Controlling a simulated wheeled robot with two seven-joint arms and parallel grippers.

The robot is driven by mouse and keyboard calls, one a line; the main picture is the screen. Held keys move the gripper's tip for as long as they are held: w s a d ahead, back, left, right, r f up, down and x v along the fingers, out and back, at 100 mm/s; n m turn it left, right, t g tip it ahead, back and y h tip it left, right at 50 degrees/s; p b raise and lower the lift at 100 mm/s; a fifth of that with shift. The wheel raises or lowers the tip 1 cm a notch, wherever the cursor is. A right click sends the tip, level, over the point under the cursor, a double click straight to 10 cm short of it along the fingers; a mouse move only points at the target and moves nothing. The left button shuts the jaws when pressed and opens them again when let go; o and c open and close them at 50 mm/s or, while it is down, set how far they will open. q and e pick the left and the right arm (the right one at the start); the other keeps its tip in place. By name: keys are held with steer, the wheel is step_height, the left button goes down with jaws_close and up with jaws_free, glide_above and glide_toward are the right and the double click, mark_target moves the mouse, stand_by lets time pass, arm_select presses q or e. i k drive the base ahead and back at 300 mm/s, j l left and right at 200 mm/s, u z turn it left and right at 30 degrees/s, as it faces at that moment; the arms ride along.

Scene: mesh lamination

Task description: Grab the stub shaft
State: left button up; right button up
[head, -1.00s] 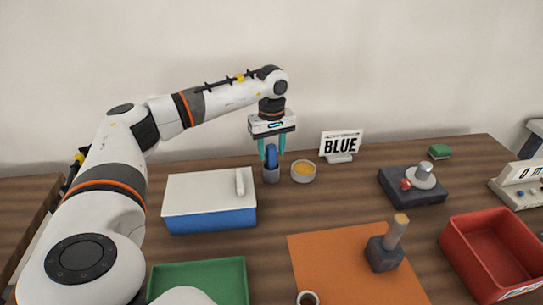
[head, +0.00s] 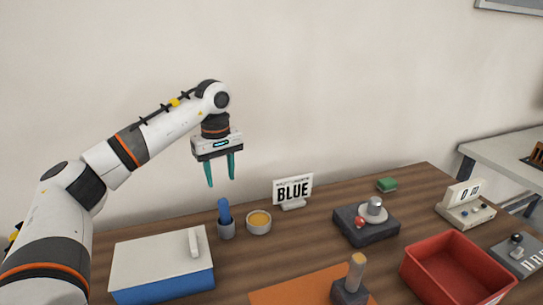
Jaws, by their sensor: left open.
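A short grey stub (head: 375,204) stands upright on a round grey disc on a dark block (head: 352,229), with a red ball beside it. A tan-topped rod (head: 356,272) stands slightly tilted in a dark holder (head: 349,293) by the orange mat (head: 300,291). I cannot tell for sure which of these is the stub shaft. My left gripper (head: 221,182) is open and empty, pointing down above a blue-handled item (head: 224,211) in a grey cup (head: 227,231). It is apart from both and well left of the stub and rod. My right gripper is not in view.
A white-lidded blue box (head: 150,262) is at front left. A bowl with yellow contents (head: 259,224) and the BLUE sign (head: 293,190) stand near the back edge.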

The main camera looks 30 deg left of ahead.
mark_target(348, 290)
steer(key=k+l, duration=0.5)
steer(key=l, duration=0.15)
steer(key=k+l, duration=0.5)
steer(key=l, duration=0.15)
steer(key=k+l, duration=0.55)
steer(key=l, duration=0.1)
